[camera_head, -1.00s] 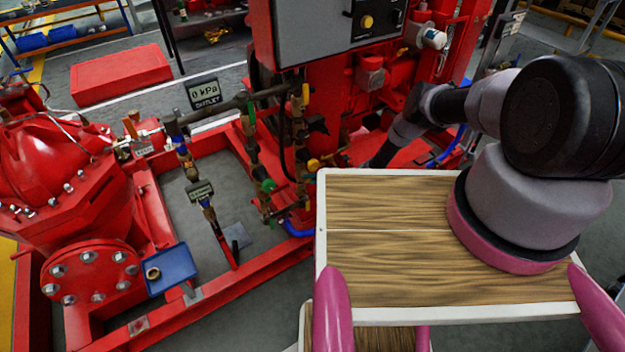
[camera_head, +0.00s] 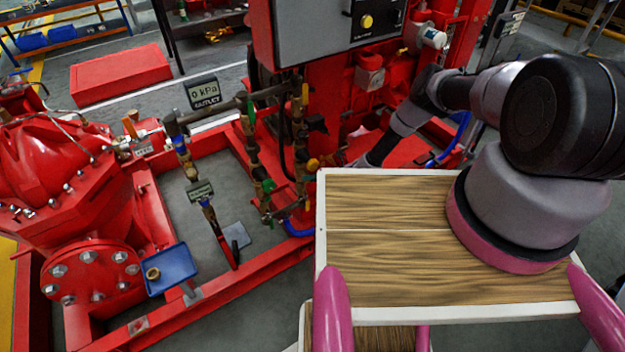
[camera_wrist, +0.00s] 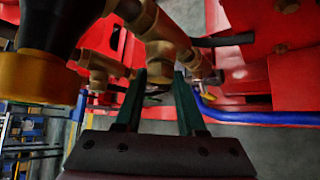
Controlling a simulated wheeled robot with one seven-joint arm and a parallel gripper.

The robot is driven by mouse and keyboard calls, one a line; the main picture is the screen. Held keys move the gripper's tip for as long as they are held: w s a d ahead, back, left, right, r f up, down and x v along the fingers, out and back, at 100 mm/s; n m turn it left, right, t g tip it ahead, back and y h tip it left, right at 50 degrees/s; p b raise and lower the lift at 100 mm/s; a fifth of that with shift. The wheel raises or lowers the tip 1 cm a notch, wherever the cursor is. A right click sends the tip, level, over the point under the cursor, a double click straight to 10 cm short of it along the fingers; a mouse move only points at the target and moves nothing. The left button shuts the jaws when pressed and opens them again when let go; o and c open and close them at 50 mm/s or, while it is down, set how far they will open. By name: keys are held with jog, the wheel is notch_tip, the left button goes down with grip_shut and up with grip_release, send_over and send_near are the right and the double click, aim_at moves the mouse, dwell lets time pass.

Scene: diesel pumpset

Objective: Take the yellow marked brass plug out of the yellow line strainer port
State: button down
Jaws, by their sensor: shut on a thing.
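In the wrist view, my gripper (camera_wrist: 160,80) has its two dark green fingers on either side of the lower end of a brass fitting. The brass plug (camera_wrist: 159,73) is between the fingertips, at the bottom of the brass strainer body (camera_wrist: 160,35). The plug looks to be in line with the body; I cannot tell whether there is a gap. No yellow mark shows clearly on it. In the head view, my arm reaches down behind the wooden-topped table to the pipework, and my fingertips cannot be made out.
A large yellow-ended black part (camera_wrist: 38,78) is close at left in the wrist view. A blue hose (camera_wrist: 250,117) runs at right. In the head view, a blue tray (camera_head: 171,268) holds a small brass ring. Pipes with valves (camera_head: 262,170) crowd beside my arm.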

jog(key=shift+a+r+n+t+h, duration=0.15)
jog(key=shift+n+t+h, duration=0.35)
jog(key=shift+h, duration=0.5)
jog(key=n+h, duration=0.1)
jog(key=n+t+h, duration=0.1)
jog(key=t+h, duration=0.1)
jog(key=h, duration=0.1)
jog(key=shift+s+a+r+n, duration=0.2)
jog(key=shift+a+n, duration=0.1)
jog(key=shift+n, duration=0.1)
